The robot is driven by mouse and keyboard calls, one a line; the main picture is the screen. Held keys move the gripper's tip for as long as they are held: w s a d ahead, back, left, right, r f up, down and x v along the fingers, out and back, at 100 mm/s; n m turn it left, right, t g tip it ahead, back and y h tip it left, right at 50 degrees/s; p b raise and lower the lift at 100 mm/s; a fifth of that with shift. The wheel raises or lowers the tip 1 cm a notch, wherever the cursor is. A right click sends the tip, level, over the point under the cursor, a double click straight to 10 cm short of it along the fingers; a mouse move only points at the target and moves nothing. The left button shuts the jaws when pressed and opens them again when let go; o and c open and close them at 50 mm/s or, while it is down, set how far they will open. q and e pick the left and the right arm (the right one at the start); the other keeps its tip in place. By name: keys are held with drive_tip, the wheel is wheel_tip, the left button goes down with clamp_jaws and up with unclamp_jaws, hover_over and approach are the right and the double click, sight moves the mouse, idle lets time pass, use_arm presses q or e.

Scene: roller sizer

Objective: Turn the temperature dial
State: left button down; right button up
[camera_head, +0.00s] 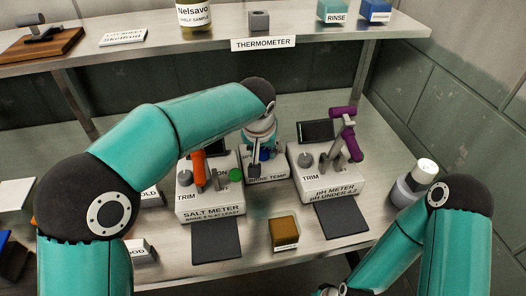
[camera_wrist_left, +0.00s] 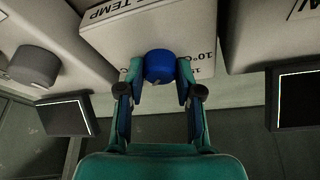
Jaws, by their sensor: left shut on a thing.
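The temperature dial (camera_wrist_left: 159,66) is a round blue knob on the pale brine temperature box (camera_wrist_left: 110,38), which carries "TEMP" and "10°C" lettering. My left gripper (camera_wrist_left: 159,72) is shut on the dial, with one finger on each side of it. In the head view my left gripper (camera_head: 261,152) reaches down to the same box (camera_head: 268,177), between the two meters, and its arm and fingers hide much of the box. My right arm shows at the lower right, but its gripper is out of view.
The salt meter (camera_head: 210,208) with an orange lever stands left of the box. The pH meter (camera_head: 327,187) with a purple-handled lever stands right. Dark mats (camera_head: 215,240) and a brown block (camera_head: 284,231) lie in front. A shelf (camera_head: 180,47) runs above. A grey-white cylinder (camera_head: 409,187) stands at right.

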use_arm(q)
drive_tip(key=shift+w+r+n, duration=0.1)
drive_tip(key=shift+n, duration=0.2)
drive_tip(key=c, duration=0.8)
unclamp_jaws()
drive_tip(key=v, duration=1.2)
drive_tip(key=shift+d, duration=0.1)
